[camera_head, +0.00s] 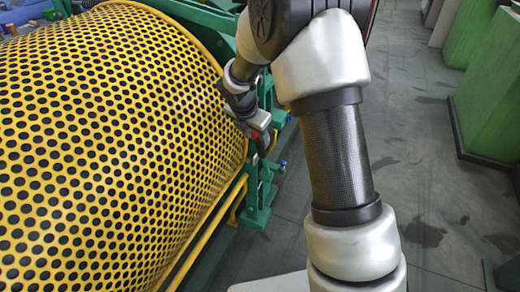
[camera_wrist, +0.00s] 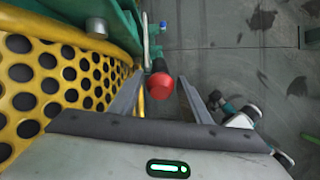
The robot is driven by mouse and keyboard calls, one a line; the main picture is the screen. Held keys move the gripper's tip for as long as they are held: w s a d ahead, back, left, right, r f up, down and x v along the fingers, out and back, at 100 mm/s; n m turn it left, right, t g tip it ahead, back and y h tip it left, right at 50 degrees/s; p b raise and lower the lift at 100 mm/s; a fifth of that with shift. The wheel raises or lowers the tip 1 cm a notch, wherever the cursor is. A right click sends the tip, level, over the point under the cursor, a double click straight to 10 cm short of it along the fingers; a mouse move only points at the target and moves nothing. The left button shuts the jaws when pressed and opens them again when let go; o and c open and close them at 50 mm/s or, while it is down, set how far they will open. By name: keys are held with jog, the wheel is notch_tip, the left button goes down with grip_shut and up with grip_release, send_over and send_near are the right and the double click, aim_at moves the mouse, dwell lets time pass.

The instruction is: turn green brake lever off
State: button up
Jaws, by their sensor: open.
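A round red knob (camera_wrist: 160,85) shows in the wrist view, with a dark stem end above it. It sits between the two fingers of my gripper (camera_wrist: 161,76), with a gap visible on the right side. My gripper is open and does not clamp the knob. A pale grey bar (camera_wrist: 146,42) stands just above and left of the knob. In the head view my gripper (camera_head: 262,140) is at the green machine frame (camera_head: 262,190), beside the drum's right edge. I cannot make out a lever that is itself green; much of the spot is hidden by my arm.
A yellow perforated drum (camera_head: 100,140) fills the left, close to my gripper; it also shows in the wrist view (camera_wrist: 70,72). A small blue part (camera_head: 283,163) is on the green frame. Green blocks (camera_head: 490,90) stand at the right. Grey floor between is clear.

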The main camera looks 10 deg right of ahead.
aim_at(260, 154)
jog(key=b+x, duration=0.1)
jog(key=x, duration=0.6)
jog(key=shift+w+b, duration=0.1)
jog(key=shift+b, duration=0.2)
